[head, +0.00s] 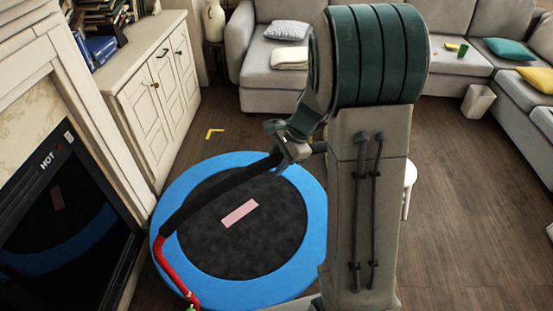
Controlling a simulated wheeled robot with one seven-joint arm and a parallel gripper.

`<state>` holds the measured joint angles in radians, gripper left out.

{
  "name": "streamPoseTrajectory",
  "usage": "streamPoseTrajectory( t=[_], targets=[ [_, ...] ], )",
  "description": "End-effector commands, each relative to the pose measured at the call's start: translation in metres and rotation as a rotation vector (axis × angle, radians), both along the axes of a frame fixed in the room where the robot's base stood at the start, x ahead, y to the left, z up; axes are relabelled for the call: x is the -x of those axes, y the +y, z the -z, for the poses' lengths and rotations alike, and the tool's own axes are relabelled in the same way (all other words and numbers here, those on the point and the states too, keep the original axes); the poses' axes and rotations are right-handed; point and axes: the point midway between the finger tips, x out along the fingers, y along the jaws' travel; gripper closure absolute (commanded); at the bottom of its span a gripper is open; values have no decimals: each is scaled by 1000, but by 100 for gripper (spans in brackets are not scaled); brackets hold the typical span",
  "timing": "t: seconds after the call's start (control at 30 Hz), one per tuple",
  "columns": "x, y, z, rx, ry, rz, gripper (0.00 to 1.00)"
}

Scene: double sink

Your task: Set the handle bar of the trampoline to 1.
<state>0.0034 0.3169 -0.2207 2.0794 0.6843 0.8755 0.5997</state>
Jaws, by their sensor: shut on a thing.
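The trampoline (309,213) stands on the floor with a blue rim and a dark round mat. Its handle bar (215,192) has a black padded grip that runs slantwise above the mat, up to the right. A red bar section (172,266) bends down at the left, over the rim. My gripper (283,152) is at the right end of the black grip and is shut on it. The fingertips are small in the picture and partly merge with the grip. My own arm hides the right edge of the trampoline.
A fireplace with a black front (65,225) and a white cabinet (150,95) stand close at the left. A grey sofa (265,68) lines the back. A white bin (477,104) stands at the right. The wooden floor (460,210) at right is mostly clear.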

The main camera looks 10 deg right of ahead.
Motion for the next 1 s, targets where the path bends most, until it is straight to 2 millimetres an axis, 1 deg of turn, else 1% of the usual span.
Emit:
streamPoseTrajectory(
  t=[0.07,0.1,0.17,0.43,0.57,0.67,1.0],
  targets=[
    [0,-1,3,4,2,0,100],
    [0,-1,3,4,3,0,63],
    [1,0,3,3,3,0,47],
    [1,0,2,2,4,0,47],
    [1,-3,-5,0,2,0,47],
    [2,-10,-20,2,-1,-1,47],
    [7,-42,-89,3,-1,1,47]
  ],
)
